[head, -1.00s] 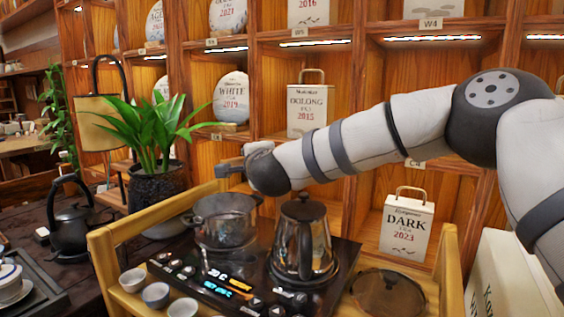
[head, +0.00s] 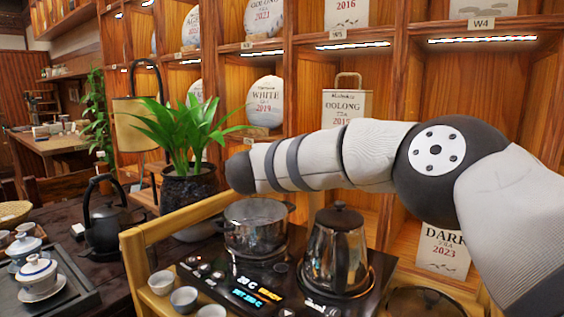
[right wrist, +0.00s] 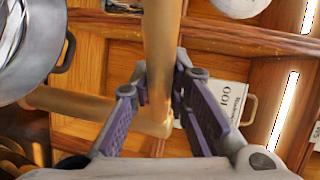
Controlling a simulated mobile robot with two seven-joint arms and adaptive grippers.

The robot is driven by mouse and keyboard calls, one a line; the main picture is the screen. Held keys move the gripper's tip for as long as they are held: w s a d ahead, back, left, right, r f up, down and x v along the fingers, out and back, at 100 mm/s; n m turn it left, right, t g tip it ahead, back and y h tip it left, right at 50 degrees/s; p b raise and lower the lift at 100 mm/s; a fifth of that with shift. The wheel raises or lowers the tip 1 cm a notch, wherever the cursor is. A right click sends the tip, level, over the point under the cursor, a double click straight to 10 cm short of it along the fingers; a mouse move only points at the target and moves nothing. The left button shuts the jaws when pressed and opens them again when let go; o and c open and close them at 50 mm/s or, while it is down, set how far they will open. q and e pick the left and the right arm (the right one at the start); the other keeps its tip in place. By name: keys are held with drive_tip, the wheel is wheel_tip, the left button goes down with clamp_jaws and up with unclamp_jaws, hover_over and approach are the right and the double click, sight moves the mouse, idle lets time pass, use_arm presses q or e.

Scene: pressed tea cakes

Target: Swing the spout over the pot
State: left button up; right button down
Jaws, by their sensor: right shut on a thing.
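A clear glass pot (head: 257,226) with metal handles stands on the left side of a black tea stove (head: 235,283). It appears cut off in the right wrist view (right wrist: 42,62). A glass-and-black kettle (head: 337,262) stands to its right. I cannot pick out a spout for certain. My left gripper is out of view.
A wooden cart frame (head: 140,245) surrounds the stove. Small cups (head: 184,299) line its front. A potted plant (head: 188,185) stands behind left, and tea shelves rise behind. A black kettle (head: 103,217) and a tea tray (head: 40,303) are at left.

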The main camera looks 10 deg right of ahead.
drive_tip(key=shift+d, duration=0.1)
drive_tip(key=c, duration=1.5)
unclamp_jaws()
drive_tip(key=v, duration=1.2)
